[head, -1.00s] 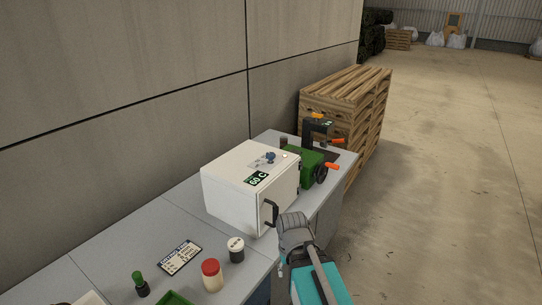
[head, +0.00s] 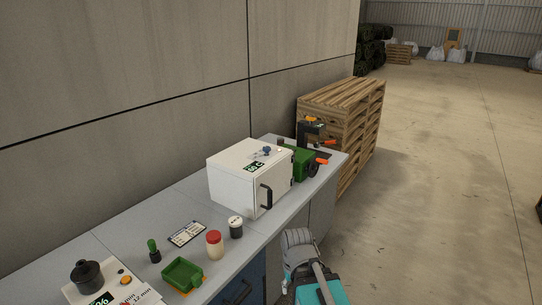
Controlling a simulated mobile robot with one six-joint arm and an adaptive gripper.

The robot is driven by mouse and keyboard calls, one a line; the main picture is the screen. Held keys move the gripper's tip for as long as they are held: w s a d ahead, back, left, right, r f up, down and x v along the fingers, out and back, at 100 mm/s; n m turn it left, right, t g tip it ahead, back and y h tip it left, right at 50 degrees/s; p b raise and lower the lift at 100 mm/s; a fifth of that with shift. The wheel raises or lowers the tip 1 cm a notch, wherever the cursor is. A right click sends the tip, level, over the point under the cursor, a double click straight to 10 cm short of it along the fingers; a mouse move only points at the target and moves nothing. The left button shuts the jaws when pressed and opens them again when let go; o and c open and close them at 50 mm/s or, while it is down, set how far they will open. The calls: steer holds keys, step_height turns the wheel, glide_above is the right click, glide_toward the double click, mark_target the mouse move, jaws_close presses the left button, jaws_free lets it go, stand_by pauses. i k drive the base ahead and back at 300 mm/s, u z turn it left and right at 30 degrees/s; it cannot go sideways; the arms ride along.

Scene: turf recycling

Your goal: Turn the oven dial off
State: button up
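The white oven (head: 232,182) stands on the grey bench, with a black handle (head: 265,196) on its closed front door. A small blue dial (head: 267,151) sits on a plate on the oven's top, next to a small light (head: 278,149). A green label (head: 254,166) is at the top front edge. The dial is too small to read its setting. My grey and teal arm shows at the bottom, in front of the bench and apart from the oven. My gripper's fingers do not show.
A green machine with orange handles (head: 305,162) stands right behind the oven. Jars (head: 214,245), a green tray (head: 182,274), a card (head: 187,234) and a device with a black knob (head: 88,275) lie to the left. Stacked pallets (head: 345,115) stand beyond; the floor right is clear.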

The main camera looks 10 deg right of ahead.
mark_target(266, 149)
steer(key=k, duration=0.6)
steer(key=z, duration=0.45)
steer(key=i, duration=0.85)
steer(key=z, duration=0.55)
steer(key=i, duration=0.65)
steer(key=u, duration=0.75)
steer(key=i, duration=0.65)
steer(key=u, duration=0.55)
